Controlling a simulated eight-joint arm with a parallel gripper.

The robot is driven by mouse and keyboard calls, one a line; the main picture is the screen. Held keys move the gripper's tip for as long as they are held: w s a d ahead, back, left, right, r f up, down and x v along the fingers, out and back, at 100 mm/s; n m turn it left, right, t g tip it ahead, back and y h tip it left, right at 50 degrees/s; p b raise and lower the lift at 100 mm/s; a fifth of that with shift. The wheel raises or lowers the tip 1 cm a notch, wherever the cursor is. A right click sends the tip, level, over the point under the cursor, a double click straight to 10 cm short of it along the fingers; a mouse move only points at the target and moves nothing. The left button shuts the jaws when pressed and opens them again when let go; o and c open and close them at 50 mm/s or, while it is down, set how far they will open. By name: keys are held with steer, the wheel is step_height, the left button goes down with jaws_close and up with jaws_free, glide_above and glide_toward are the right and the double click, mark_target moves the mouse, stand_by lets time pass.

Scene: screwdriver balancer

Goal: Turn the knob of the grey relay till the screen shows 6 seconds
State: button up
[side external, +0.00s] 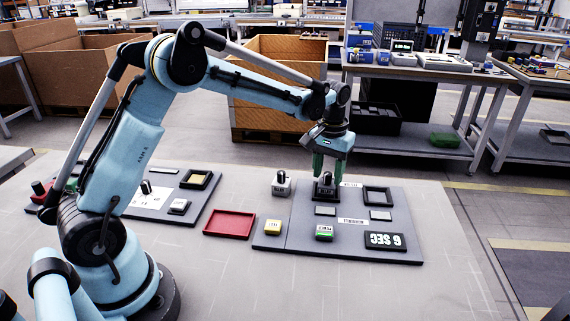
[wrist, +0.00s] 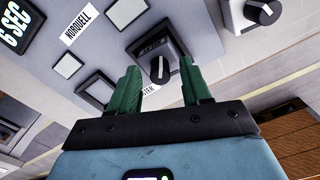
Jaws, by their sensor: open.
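The screen (side external: 385,241) at the panel's front right reads "6 SEC"; it also shows in the wrist view (wrist: 18,24). The dark grey relay (side external: 326,196) stands at the back of the panel, with a black knob (wrist: 159,70) that bears a white pointer line. My gripper (side external: 322,170) is right above this relay, pointing down. In the wrist view its green fingers (wrist: 160,75) are open, one on each side of the knob, with visible gaps. I cannot tell how far the fingertips reach down beside it.
A lighter relay with a black knob (side external: 281,184) stands just left, also in the wrist view (wrist: 263,12). A yellow-topped block (side external: 273,228), a green-and-white block (side external: 324,232) and an empty black frame (side external: 378,196) are on the panel. A red tray (side external: 229,224) lies left.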

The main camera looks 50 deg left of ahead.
mark_target(328, 173)
jaws_close()
steer(key=shift+m, duration=0.6)
jaws_free()
step_height(328, 173, up, 12)
stand_by(0.6)
